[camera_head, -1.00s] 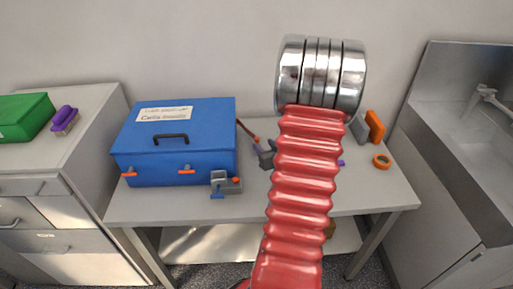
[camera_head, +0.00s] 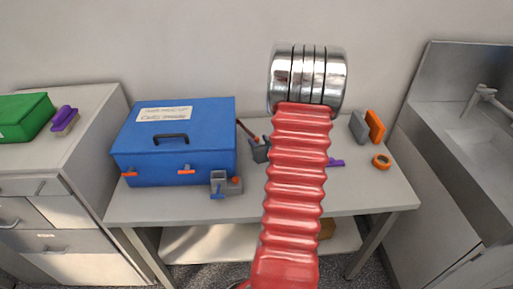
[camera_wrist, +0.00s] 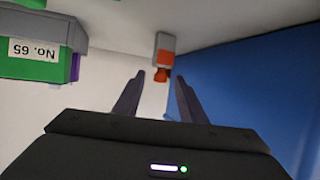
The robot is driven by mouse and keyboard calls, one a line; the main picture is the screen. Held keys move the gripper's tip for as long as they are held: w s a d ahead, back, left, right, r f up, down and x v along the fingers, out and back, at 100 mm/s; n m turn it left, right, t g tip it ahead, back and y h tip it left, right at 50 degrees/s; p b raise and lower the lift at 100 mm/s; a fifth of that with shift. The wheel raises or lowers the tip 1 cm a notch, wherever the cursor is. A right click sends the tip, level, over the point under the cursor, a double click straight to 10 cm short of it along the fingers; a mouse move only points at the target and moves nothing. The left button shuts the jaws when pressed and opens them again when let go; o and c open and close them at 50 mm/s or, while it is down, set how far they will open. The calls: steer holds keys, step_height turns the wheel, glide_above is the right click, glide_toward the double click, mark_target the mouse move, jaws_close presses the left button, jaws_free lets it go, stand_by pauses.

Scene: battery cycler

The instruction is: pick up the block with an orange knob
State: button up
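The block with an orange knob is small and grey. In the head view the block (camera_head: 235,187) sits on the table just in front of the blue box's right corner, close beside a grey and blue part. In the wrist view a grey block (camera_wrist: 166,43) with an orange knob appears beyond my fingertips, roughly in line with the gap between them. My gripper (camera_wrist: 157,75) is open, with nothing between its fingers. In the head view my red arm hides the gripper.
A blue box (camera_head: 180,142) stands on the table (camera_head: 300,207) left of the block; its blue side fills the wrist view's right. A grey and green item labelled No. 65 (camera_wrist: 35,48) is at that view's left. An orange ring (camera_head: 381,161) lies at the table's right.

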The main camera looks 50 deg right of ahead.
steer(key=shift+c, duration=0.3)
jaws_close()
stand_by(0.3)
